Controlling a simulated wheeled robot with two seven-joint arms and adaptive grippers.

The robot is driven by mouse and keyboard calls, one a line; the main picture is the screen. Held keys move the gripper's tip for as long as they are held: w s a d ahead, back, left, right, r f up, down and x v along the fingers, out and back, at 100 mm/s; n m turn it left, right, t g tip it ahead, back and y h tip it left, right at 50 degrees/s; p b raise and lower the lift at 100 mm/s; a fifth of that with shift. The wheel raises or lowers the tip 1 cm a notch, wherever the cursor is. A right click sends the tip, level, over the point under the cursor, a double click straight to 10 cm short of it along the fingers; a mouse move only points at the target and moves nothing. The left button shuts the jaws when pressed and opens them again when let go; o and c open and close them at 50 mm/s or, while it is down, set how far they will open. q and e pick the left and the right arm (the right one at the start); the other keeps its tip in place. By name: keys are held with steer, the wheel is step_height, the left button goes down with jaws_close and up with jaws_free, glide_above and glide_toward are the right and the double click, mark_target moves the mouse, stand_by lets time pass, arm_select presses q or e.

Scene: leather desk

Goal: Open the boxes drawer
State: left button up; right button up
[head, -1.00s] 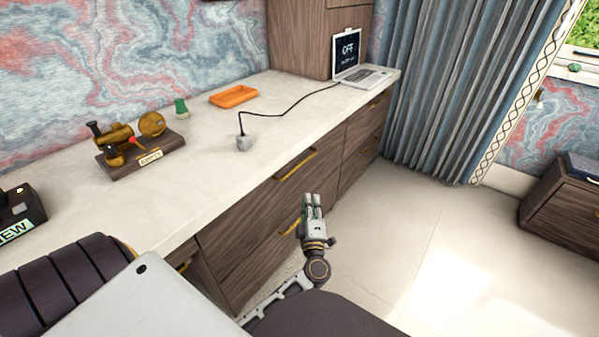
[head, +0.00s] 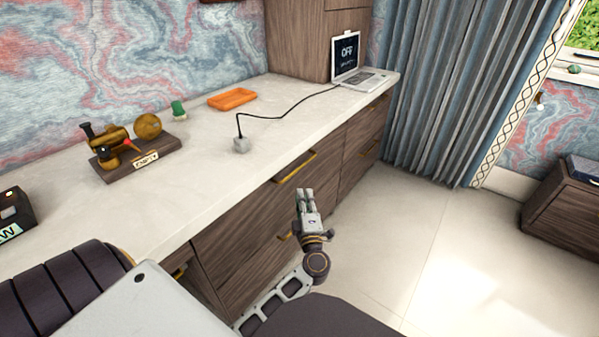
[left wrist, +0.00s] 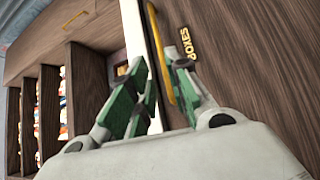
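In the head view my left gripper (head: 305,192) is in front of the drawers, below an upper gold handle (head: 295,168). A lower handle (head: 286,236) is partly behind it. The label is not readable there, and the drawer fronts look shut. My right gripper is not in view.
The white desk top (head: 215,185) juts above the drawers. On it are a brass model (head: 125,145), an orange tray (head: 232,99), a corded grey object (head: 241,145) and a laptop (head: 362,76). The floor (head: 420,245) to the right is clear.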

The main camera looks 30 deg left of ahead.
arm_select(q)
steer(key=b+x, duration=0.3)
steer(key=x, duration=0.9)
steer(key=shift+w+a, duration=0.2)
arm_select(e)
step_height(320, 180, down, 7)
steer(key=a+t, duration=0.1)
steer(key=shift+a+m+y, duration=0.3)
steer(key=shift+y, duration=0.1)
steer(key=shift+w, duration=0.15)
arm_select(q)
jaws_close()
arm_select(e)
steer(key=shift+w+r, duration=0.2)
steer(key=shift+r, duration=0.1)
